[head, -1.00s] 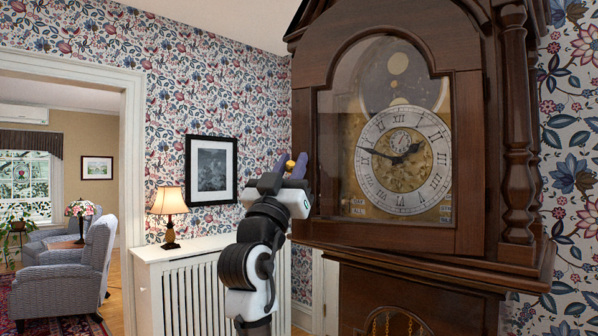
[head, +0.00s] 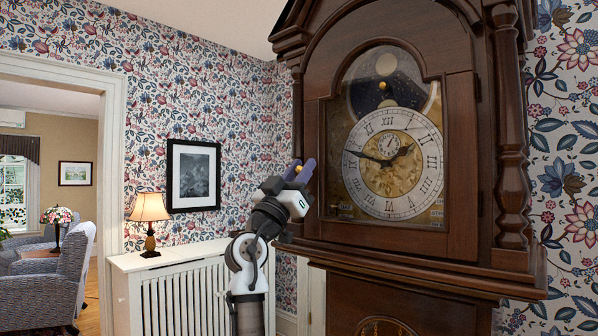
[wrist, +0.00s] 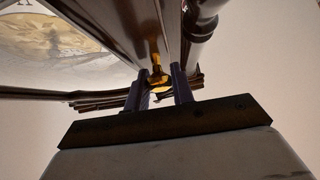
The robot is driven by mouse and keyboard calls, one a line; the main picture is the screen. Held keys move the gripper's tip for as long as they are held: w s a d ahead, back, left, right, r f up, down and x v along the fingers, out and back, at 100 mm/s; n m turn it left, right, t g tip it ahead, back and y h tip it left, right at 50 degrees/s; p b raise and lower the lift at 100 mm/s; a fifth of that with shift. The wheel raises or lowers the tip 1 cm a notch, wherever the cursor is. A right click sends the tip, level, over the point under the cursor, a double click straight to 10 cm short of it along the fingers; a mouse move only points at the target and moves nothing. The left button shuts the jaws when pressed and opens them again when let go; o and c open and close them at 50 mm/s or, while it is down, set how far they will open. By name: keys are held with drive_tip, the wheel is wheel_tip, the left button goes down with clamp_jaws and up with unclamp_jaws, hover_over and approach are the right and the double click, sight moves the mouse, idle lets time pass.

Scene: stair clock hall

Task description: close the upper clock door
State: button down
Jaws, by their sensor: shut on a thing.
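The upper clock door (head: 461,150) is a dark wooden frame with arched glass in front of the clock face (head: 394,160). Its left edge lies close to the hood's left column (head: 297,110). I cannot tell whether it is fully flush. My gripper (head: 300,171) is at the door's left edge, with its purple fingers around a small brass knob. In the wrist view, the brass knob (wrist: 157,76) sits between the two fingers, and my gripper (wrist: 163,84) is shut on it. The fingers partly hide the knob and door edge.
A white radiator cover (head: 195,290) with a lit lamp (head: 150,218) stands left of the clock, behind my arm. A framed picture (head: 193,176) hangs on the wall. The clock's moulded ledge (head: 420,276) juts out below the door.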

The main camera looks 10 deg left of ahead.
drive_tip(key=c, duration=1.3)
unclamp_jaws()
drive_tip(key=shift+o, duration=0.2)
drive_tip(key=b+v, duration=0.5)
drive_tip(key=v, duration=0.8)
drive_tip(key=shift+s+f+b, duration=0.25)
drive_tip(key=shift+f+b, duration=0.05)
drive_tip(key=shift+f, duration=0.05)
